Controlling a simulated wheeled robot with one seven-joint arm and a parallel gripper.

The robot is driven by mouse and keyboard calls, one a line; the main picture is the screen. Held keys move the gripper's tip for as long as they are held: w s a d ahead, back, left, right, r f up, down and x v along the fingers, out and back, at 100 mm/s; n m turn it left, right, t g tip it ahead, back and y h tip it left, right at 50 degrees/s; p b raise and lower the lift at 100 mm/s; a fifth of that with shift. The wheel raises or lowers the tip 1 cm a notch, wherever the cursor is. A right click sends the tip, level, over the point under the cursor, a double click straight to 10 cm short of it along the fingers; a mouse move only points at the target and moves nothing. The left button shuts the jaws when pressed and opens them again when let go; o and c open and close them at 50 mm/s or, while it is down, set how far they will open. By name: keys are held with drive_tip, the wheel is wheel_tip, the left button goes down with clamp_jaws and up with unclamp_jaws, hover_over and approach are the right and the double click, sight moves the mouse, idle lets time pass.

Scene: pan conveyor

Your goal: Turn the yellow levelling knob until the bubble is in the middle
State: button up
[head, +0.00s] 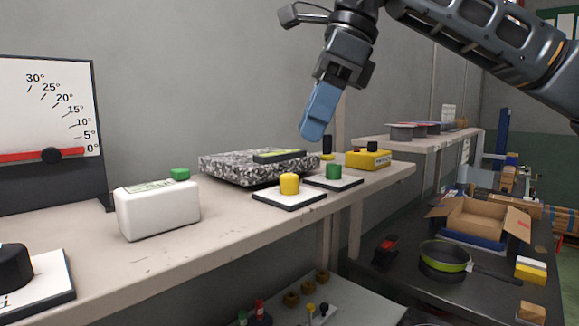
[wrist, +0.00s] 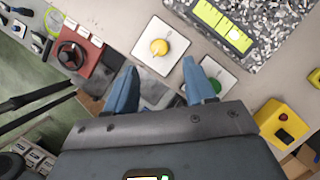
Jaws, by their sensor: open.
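The yellow knob (head: 289,184) stands on a square white plate on the shelf, in front of a speckled granite slab (head: 225,170). In the wrist view the yellow knob (wrist: 159,47) lies just beyond the fingertips, roughly between them in the picture. A level with a yellow-green vial (wrist: 222,24) rests on the slab; it also shows in the head view (head: 280,156).
A green knob (head: 334,171) on a similar plate stands right beside the yellow one. A yellow box (head: 368,159) is further right. A white case (head: 158,209) with a green top button stands left. The shelf front between case and knob plate is clear.

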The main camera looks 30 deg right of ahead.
sight(289, 183)
drive_tip(key=p+x, duration=0.1)
drive_tip(key=x, duration=0.6)
drive_tip(key=shift+a+f, duration=0.15)
drive_tip(key=shift+f, duration=0.05)
drive_tip(key=shift+c, duration=0.3)
clamp_jaws()
drive_tip(key=shift+w+f+n+b, duration=0.1)
drive_tip(key=shift+n+b, duration=0.35)
drive_tip(key=shift+n, duration=0.25)
drive_tip(key=shift+n+g+y, duration=0.3)
drive_tip(key=shift+n+g, duration=0.2)
drive_tip(key=shift+n, duration=0.3)
drive_tip(key=shift+o, duration=0.3)
unclamp_jaws()
